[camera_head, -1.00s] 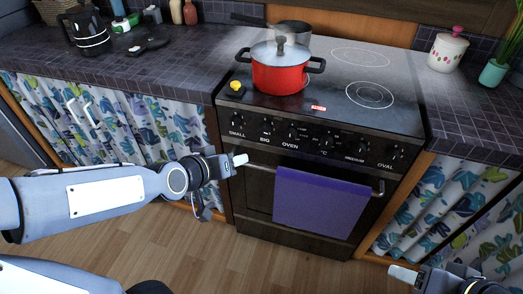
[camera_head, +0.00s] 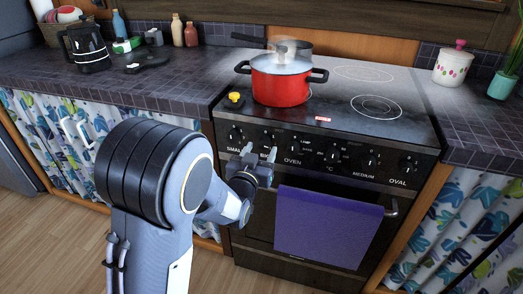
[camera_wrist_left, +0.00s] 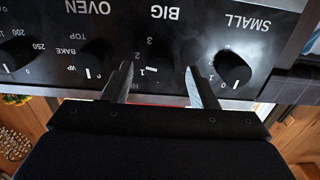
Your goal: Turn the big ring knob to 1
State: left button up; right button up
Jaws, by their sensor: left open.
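The big ring knob (camera_wrist_left: 162,72) is a dark knob under the BIG label, upside down in the left wrist view. A white mark shows on it beside the printed digits; I cannot tell its exact setting. My left gripper (camera_wrist_left: 160,84) is open, its fingers on either side of this knob. I cannot tell whether they touch it. In the head view, the left gripper (camera_head: 258,152) is at the left part of the stove's (camera_head: 410,130) control panel and hides most of the big knob. My right gripper is out of view.
The small knob (camera_wrist_left: 235,68) is close beside one finger, and the oven knob (camera_wrist_left: 92,72) lies beyond the other. A red pot (camera_head: 280,88) stands on the hob above. A purple towel (camera_head: 325,228) hangs on the oven handle (camera_head: 391,207) below.

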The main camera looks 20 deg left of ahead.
pick_arm(q)
jog(key=shift+w, duration=0.8)
jog(key=c, duration=1)
jog(key=shift+f+n+b, duration=0.15)
jog(key=shift+n+b, duration=0.35)
jog(key=shift+b, duration=0.25)
jog(key=n+b, duration=0.5)
jog(key=b, duration=0.2)
jog(key=shift+f, duration=0.1)
jog(key=shift+d+r+n+b, duration=0.1)
jog(key=shift+r+n+b, duration=0.1)
jog(key=shift+n+b, duration=1.6)
